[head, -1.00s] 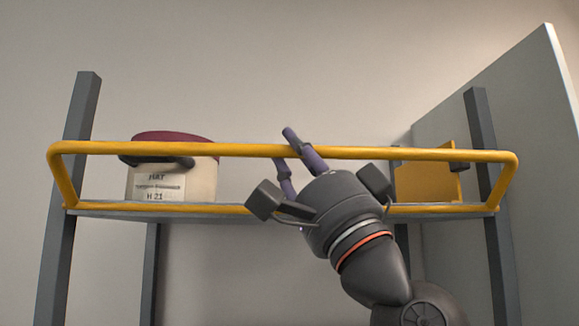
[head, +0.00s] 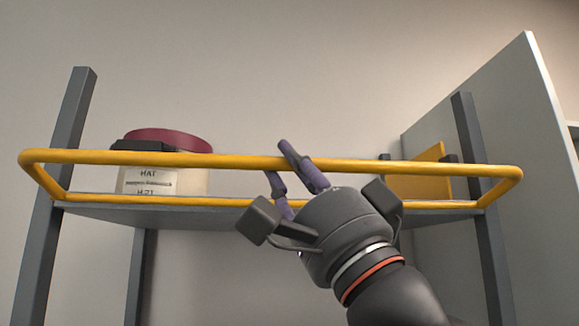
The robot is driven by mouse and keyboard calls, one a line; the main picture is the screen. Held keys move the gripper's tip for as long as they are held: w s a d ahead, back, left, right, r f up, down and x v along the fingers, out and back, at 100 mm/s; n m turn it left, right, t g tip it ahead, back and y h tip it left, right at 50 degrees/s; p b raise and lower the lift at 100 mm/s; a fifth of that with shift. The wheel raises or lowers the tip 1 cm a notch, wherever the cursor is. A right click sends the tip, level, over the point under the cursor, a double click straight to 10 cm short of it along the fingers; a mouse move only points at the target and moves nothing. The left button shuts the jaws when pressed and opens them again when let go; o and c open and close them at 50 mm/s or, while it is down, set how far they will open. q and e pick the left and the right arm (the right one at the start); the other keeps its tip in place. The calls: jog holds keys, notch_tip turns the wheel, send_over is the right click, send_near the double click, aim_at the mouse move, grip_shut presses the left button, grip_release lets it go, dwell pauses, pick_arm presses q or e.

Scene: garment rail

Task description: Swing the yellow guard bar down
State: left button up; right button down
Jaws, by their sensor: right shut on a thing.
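The yellow guard bar (head: 400,166) is a long tube frame across the front of a grey shelf. Its top rail runs the full width, and its bent ends go back and down to the shelf's two sides. My right gripper (head: 282,172) comes from the lower right, with its purple fingers around the top rail near the middle, one finger over it and one below. It is shut on the rail. My left gripper is not in view.
A round hat box (head: 190,183) with a dark red lid and a label stands on the shelf (head: 110,212) at the left, behind the bar. A yellow panel (head: 415,183) stands at the right. Grey posts (head: 62,150) and a pale side panel (head: 480,120) flank the shelf.

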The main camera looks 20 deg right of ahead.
jog(key=shift+a+f, duration=0.1)
jog(key=shift+f, duration=0.4)
dwell(0.4)
jog(key=c, duration=1.2)
grip_release()
jog(key=shift+o, duration=1)
jog(key=shift+w+f, duration=0.1)
jog(key=shift+w, duration=0.05)
